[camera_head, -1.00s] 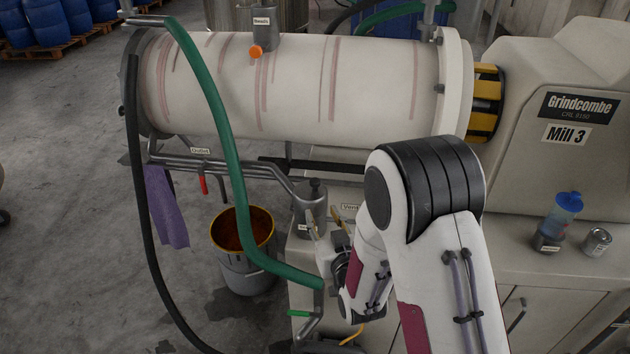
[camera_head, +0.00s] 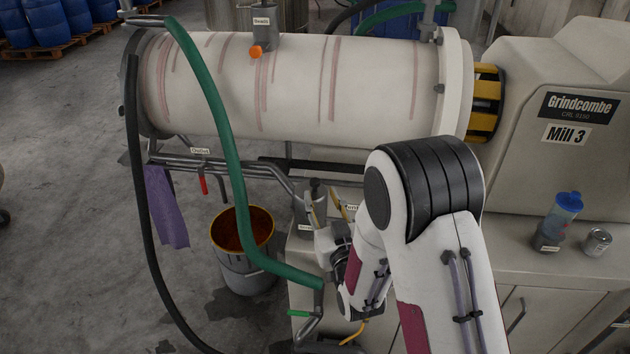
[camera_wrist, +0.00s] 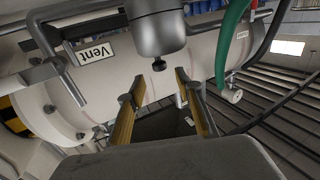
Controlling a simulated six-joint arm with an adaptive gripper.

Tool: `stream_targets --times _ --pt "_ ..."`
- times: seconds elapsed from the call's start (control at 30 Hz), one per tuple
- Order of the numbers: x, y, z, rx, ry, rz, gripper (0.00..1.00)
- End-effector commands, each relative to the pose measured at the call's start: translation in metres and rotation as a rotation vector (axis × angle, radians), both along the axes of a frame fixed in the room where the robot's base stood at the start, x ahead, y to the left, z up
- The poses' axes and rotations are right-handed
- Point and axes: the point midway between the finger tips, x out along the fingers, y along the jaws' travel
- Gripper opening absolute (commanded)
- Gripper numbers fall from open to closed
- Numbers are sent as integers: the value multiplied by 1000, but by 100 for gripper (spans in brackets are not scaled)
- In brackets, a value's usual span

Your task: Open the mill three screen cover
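Mill 3 (camera_head: 400,90) is a pale horizontal drum joined to a grey housing. Under it stands a small grey pot (camera_head: 303,208) with a dark knob; its label is partly hidden, so I cannot be sure it bears the screen cover. In the wrist view a rounded grey pot (camera_wrist: 160,28) fills the top middle, with a small dark knob (camera_wrist: 158,65) at its end. My gripper (camera_head: 324,203) is beside the pot, partly hidden by my arm. In the wrist view my gripper (camera_wrist: 157,82) is open and empty, its two yellow-padded fingers apart, the knob just beyond their tips.
A green hose (camera_head: 232,170) hangs left of the pot. A bucket (camera_head: 244,265) stands on the floor there, and a purple cloth (camera_head: 166,208) hangs from the pipe. The Vent label (camera_wrist: 95,54) is close by. A blue-capped bottle (camera_head: 560,215) and tin (camera_head: 597,242) stand at right.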

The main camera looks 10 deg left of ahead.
Motion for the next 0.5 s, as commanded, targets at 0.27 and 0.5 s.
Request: stream_targets --times 0.27,0.5 --pt "20 8 1 1 -2 0 35" --pt "41 17 0 -1 0 0 35"
